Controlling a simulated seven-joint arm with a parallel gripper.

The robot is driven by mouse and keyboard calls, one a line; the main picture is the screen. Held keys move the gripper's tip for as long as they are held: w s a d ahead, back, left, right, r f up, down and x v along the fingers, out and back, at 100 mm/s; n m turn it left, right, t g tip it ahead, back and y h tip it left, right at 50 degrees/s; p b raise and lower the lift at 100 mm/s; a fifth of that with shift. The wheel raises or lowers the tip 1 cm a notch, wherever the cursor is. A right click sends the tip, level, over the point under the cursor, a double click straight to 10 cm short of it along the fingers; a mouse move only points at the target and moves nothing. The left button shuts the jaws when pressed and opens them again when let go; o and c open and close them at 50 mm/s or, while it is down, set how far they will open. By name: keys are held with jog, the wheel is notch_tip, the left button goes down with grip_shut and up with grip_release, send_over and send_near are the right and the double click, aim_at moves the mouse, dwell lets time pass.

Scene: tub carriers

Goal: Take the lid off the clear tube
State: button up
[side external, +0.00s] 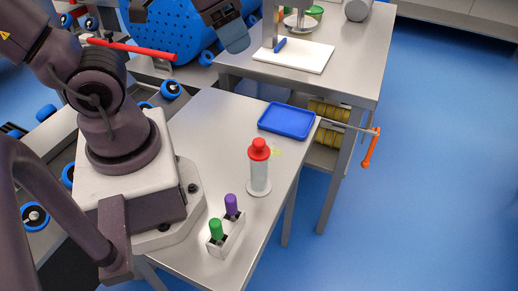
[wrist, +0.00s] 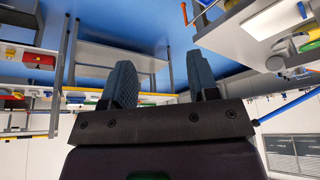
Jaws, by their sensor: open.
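The clear tube (side external: 259,177) stands upright on a pale round base on the metal table in the side external view. Its red lid (side external: 259,149) sits on top. My gripper (side external: 235,38) is at the top of that view, high up and well apart from the tube. In the wrist view my gripper (wrist: 163,82) shows two dark fingers spread apart with nothing between them. The tube and lid do not show in the wrist view.
A white rack (side external: 232,243) holds a green-capped (side external: 216,229) and a purple-capped item (side external: 231,204) in front of the tube. A blue tray (side external: 286,121) lies behind it. A second table (side external: 350,75) with a white board (side external: 300,58) stands beyond. Bare tabletop lies left of the tube.

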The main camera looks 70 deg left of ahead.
jog(key=w+d+f+m+g, duration=0.3)
jog(key=f+m+g, duration=0.1)
jog(key=f+m, duration=0.45)
jog(key=m, duration=0.5)
send_over(259, 141)
jog(key=shift+g, duration=0.3)
jog(key=f, duration=0.7)
jog(key=shift+d+f, duration=0.25)
jog(key=shift+a+f, duration=0.2)
jog(key=shift+f, duration=2.45)
jog(key=c, duration=1)
